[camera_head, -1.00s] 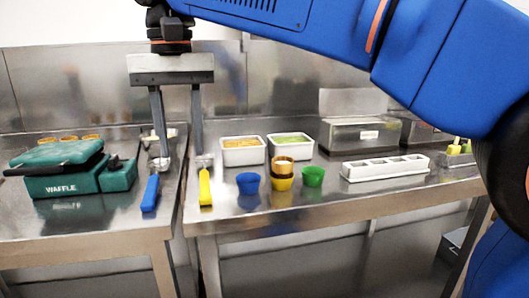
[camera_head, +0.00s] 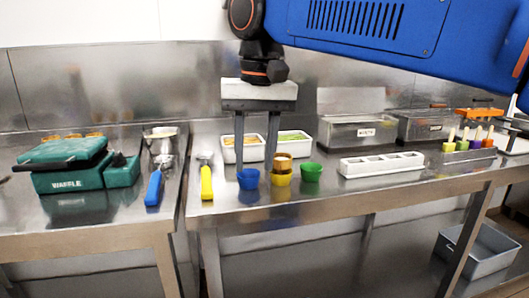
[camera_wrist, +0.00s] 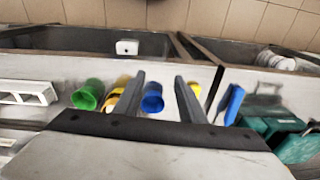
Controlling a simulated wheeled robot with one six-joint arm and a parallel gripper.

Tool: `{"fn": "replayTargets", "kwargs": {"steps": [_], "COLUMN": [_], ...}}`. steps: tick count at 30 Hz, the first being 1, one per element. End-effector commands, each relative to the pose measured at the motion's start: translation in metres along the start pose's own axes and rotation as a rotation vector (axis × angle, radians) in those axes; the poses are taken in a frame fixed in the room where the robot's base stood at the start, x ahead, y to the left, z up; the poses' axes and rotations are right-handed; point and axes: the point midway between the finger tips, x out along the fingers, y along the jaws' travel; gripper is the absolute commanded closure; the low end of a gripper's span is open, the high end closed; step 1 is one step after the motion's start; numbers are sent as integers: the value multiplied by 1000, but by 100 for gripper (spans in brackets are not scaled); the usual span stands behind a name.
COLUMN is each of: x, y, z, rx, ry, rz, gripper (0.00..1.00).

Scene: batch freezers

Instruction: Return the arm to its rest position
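My gripper (camera_head: 256,150) hangs from my blue arm with its fingers pointing down, in front of the two white tubs at the back of the right table. Its two grey fingers stand apart with nothing between them. In the head view the left finger overlaps the blue cup (camera_head: 248,181). The yellow cup (camera_head: 281,180), topped with a brown cone-like piece (camera_head: 283,163), is just right of the fingers. In the wrist view the open fingers (camera_wrist: 160,82) frame the blue cup (camera_wrist: 152,98), and no contact shows.
A green waffle maker (camera_head: 68,167) and a blue-handled scoop (camera_head: 154,187) are on the left table. A yellow-handled scoop (camera_head: 206,182), a green cup (camera_head: 311,172), a white slotted holder (camera_head: 382,165) and steel containers (camera_head: 358,132) are on the right one. A grey bin (camera_head: 485,252) is below.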

Motion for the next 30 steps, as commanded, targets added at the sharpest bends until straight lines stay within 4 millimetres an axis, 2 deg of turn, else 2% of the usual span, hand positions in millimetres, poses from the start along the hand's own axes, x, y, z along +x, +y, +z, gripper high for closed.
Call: {"fn": "replayTargets", "kwargs": {"steps": [1,6,11,15,24,30], "x": [7,37,71,104,185,232], "y": [24,90,146,189,260,286], "z": [4,22,48,76,150,190], "rx": [17,46,71,93,138,159], "ry": [14,67,118,163,259,305], "rz": [-3,-12,-10,0,44,79], "gripper": [63,63,63,63,63,63]}}
